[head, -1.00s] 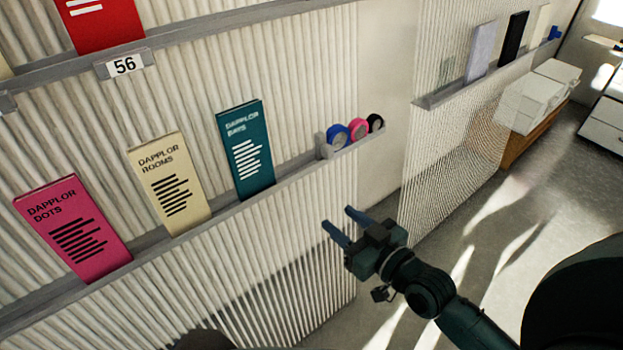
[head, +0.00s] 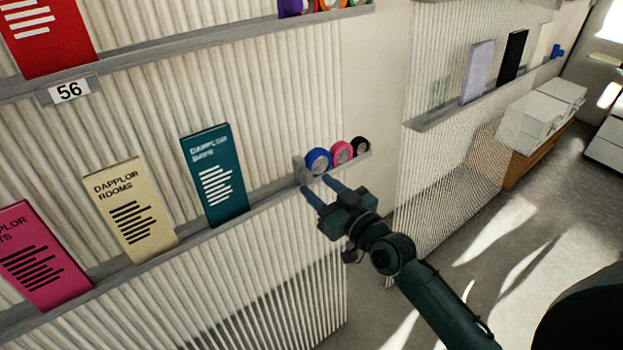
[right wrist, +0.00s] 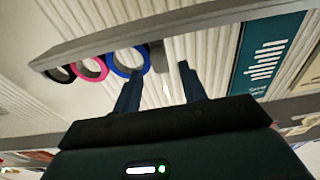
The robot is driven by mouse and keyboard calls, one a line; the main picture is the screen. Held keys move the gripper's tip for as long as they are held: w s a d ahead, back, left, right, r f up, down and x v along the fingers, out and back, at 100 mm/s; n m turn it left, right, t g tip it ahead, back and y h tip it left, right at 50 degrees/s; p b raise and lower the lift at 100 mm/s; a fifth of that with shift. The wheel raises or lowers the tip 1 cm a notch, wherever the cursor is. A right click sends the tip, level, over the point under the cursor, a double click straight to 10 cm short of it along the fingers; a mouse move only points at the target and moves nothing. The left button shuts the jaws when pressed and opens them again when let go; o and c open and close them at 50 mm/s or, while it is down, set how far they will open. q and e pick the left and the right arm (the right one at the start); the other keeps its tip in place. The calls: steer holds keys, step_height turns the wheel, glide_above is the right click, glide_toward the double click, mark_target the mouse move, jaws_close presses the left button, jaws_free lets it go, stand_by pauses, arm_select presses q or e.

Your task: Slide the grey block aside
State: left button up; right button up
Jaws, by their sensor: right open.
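The small grey block (head: 302,169) sits on the lower shelf ledge, at the left end of a row of tape rolls, against the blue roll (head: 318,160). My right gripper (head: 314,184) is open and empty, its two blue fingertips just in front of and below the block. In the right wrist view the open fingers (right wrist: 160,70) point at the ledge, with the blue roll (right wrist: 128,58) near one fingertip. A greyish shape between the fingertips there may be the block; contact cannot be told. My left gripper is not in view.
A pink roll (head: 341,152) and a black roll (head: 360,147) stand right of the blue one. A teal booklet (head: 215,178) and a cream booklet (head: 130,215) lean on the same ledge (head: 268,200) to the left. Open floor lies at the right.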

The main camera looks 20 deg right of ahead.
mark_target(310, 179)
steer(key=shift+x, duration=1.7)
jaws_close()
